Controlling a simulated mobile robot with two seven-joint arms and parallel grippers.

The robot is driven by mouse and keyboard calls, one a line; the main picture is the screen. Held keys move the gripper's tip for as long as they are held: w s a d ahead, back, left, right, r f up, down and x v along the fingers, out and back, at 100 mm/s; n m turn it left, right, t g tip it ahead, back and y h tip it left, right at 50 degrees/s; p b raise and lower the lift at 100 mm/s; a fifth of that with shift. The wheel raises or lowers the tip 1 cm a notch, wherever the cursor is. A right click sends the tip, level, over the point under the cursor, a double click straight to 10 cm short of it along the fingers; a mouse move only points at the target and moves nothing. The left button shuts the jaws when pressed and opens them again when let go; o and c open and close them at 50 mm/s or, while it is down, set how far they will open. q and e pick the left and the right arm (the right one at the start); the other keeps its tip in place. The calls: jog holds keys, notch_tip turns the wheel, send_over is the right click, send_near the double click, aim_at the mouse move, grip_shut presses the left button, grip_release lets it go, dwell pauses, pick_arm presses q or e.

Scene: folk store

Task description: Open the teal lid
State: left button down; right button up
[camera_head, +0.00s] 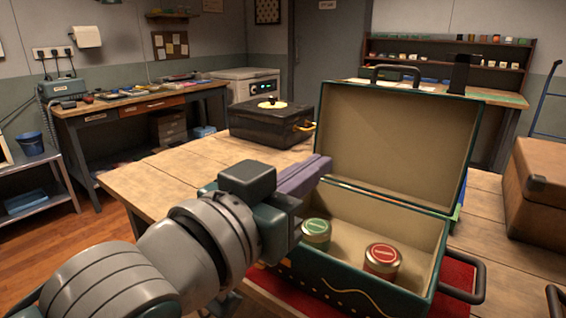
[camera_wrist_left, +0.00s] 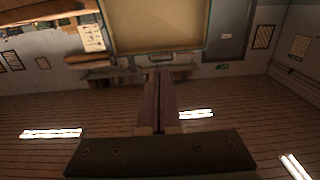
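The teal lid (camera_head: 392,150) stands raised and upright at the back of the teal case (camera_head: 345,291), its beige lining facing me. The case is open and holds a green-topped tin (camera_head: 316,231) and a red-topped tin (camera_head: 382,258). My left gripper (camera_head: 322,163) is in front of the lid's lower left part, above the case's left side. Its purple fingers look shut together with nothing between them. In the left wrist view, the fingertips (camera_wrist_left: 158,72) point towards the lid's edge (camera_wrist_left: 165,49); contact cannot be told. My right gripper is not in view.
A black box (camera_head: 265,123) with a light disc on top stands behind to the left on the wooden table (camera_head: 165,187). A brown case (camera_head: 535,190) stands at the right. A red mat (camera_head: 456,285) lies under the teal case. The table's left part is clear.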

pick_arm(q)
jog(key=shift+p+v, duration=1.5)
jog(key=shift+v, duration=1.4)
jog(key=s+a+n+g+y+p, duration=0.5)
jog(key=s+a+g+y+p, duration=0.55)
jog(key=s+a, duration=0.95)
notch_tip(320, 180, up, 36)
jog(key=s+d+p, duration=0.1)
jog(key=d+p, duration=0.1)
jog(key=p, duration=3.3)
jog(key=shift+s, duration=0.3)
